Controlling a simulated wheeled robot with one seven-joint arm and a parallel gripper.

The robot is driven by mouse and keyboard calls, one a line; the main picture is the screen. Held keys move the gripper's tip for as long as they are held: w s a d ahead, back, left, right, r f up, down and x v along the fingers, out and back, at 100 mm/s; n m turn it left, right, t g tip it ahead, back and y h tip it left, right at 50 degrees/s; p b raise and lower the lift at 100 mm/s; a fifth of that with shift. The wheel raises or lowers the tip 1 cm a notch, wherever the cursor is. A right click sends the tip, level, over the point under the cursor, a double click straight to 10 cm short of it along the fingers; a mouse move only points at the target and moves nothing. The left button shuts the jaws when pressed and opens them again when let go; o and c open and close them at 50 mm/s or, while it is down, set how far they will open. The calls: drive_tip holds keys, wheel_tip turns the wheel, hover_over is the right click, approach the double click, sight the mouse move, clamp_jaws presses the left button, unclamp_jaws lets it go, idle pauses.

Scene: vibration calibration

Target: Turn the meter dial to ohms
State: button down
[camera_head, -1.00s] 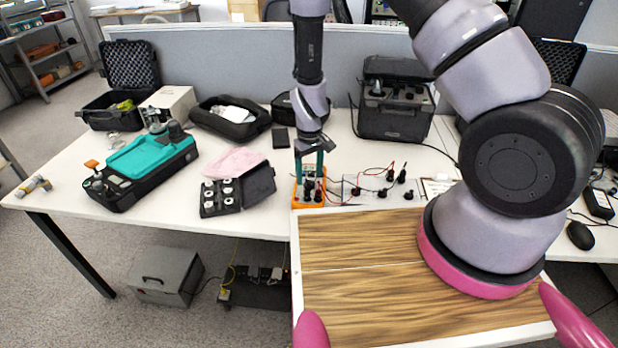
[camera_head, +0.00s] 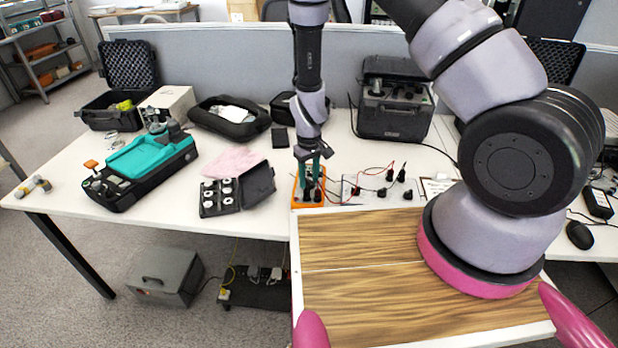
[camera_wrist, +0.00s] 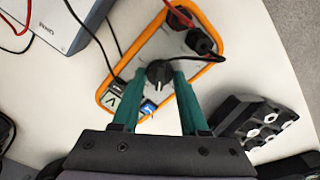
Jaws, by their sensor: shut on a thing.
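The meter (camera_wrist: 143,56) has an orange rim and a grey face, and lies on the white table. It also shows in the head view (camera_head: 318,200), mostly covered by my gripper. Its black dial (camera_wrist: 158,73) with a pale pointer mark sits between my green fingers. My gripper (camera_wrist: 168,72) is shut on the dial, one finger on each side. In the head view my gripper (camera_head: 312,180) points down onto the meter. The dial's marked settings are too small to read.
Black and red leads run from plugs (camera_wrist: 201,41) at one end of the meter. A black case of round weights (camera_head: 222,192) stands close at the left. A white panel with black knobs (camera_head: 376,190) is at the right.

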sight(309, 180)
drive_tip(key=m, duration=0.3)
drive_tip(key=shift+m, duration=2.2)
drive_tip(key=shift+c, duration=2.1)
unclamp_jaws()
wheel_tip(309, 180, up, 11)
drive_tip(key=shift+f, duration=0.1)
